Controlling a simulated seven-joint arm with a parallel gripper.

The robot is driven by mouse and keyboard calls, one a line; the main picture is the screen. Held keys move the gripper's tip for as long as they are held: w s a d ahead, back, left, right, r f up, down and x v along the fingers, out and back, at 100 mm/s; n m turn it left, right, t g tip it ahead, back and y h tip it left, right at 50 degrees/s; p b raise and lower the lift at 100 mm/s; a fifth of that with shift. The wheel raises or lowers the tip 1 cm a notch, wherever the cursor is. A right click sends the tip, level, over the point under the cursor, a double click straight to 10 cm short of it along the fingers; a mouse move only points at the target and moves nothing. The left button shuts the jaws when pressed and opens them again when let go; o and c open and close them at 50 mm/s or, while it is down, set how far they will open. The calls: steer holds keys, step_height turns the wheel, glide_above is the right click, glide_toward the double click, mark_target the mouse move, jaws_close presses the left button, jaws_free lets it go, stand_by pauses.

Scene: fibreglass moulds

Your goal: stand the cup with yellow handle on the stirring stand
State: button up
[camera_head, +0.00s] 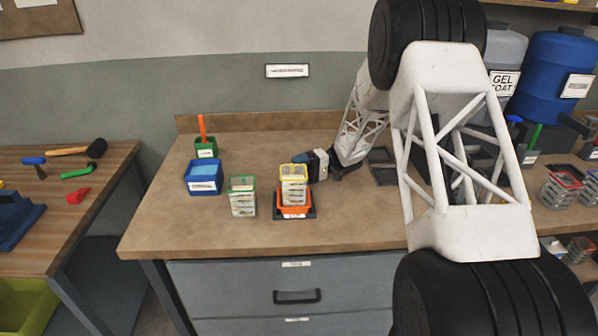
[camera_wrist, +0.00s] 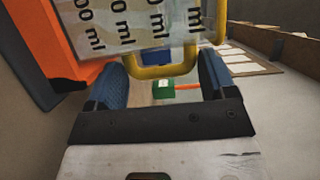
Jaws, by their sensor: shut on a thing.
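The clear cup with yellow handle (camera_head: 293,178) is upright at the orange stirring stand (camera_head: 294,211), which sits on a dark square base on the bench. The cup's lower part overlaps the stand; I cannot tell whether it rests on it or is just above. My gripper (camera_head: 318,166) reaches in from the right, level with the upper cup. The cup's marked wall (camera_wrist: 130,28) fills the top, with the orange stand (camera_wrist: 62,72) at left.
A green-rimmed clear cup (camera_head: 242,197) stands close left of the stand. A blue container (camera_head: 203,178) and a green pot (camera_head: 206,149) with an orange stick are farther left. Bench front is clear; my arm covers much of the right side.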

steer(key=f, duration=0.3)
steer(key=shift+s, duration=0.3)
steer(key=o, duration=1.1)
steer(key=shift+o, duration=0.3)
steer(key=shift+w+d+r, duration=0.45)
steer(key=shift+w+d, duration=0.1)
steer(key=shift+d, duration=0.65)
steer(key=shift+w+d+r, duration=0.4)
steer(key=shift+w+d, duration=0.2)
steer(key=shift+d, duration=0.55)
steer(key=shift+w+d+r, duration=0.45)
steer(key=shift+w+d, duration=0.1)
steer(key=shift+d, duration=0.65)
steer(key=shift+w+d+r, duration=0.1)
steer(key=shift+r, duration=0.15)
